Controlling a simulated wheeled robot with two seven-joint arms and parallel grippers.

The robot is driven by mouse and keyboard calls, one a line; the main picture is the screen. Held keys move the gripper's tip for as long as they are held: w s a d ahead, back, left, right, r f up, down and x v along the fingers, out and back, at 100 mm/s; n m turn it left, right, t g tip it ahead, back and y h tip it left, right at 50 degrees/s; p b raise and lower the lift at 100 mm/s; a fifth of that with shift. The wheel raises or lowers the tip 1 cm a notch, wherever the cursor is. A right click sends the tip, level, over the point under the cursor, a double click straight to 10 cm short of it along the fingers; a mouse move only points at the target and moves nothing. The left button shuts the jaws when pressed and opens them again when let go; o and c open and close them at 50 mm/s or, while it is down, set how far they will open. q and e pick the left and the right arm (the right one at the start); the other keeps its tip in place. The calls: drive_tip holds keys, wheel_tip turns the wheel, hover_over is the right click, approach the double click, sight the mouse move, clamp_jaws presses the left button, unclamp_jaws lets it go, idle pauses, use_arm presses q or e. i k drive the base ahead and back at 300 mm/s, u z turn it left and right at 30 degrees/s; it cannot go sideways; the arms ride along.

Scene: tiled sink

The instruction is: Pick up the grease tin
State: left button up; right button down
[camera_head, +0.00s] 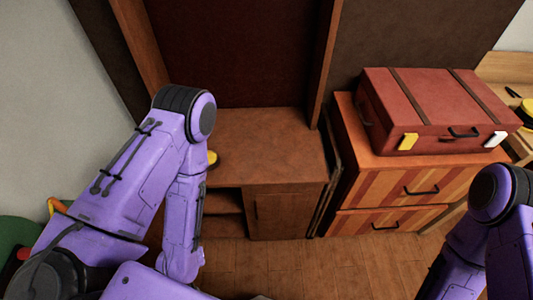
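I cannot clearly make out a grease tin. A small yellow thing (212,158) shows on top of the brown cabinet (265,140), mostly hidden behind my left arm. A round yellow and black thing (528,112) is cut off at the right edge, on a wooden surface. I cannot tell whether either is the tin. My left arm rises in front of the cabinet and bends down; its gripper is not visible. My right arm is at the lower right, and its gripper is also out of sight.
A red suitcase (425,105) with yellow and white tags lies on a striped orange drawer unit (405,188). The cabinet has open shelves at its left. Wooden floor (290,265) is clear in front. A green thing (14,238) is at the left edge.

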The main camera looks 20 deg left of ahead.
sight(213, 158)
drive_tip(key=z, duration=0.9)
drive_tip(key=i, duration=0.8)
drive_tip(key=u, duration=1.75)
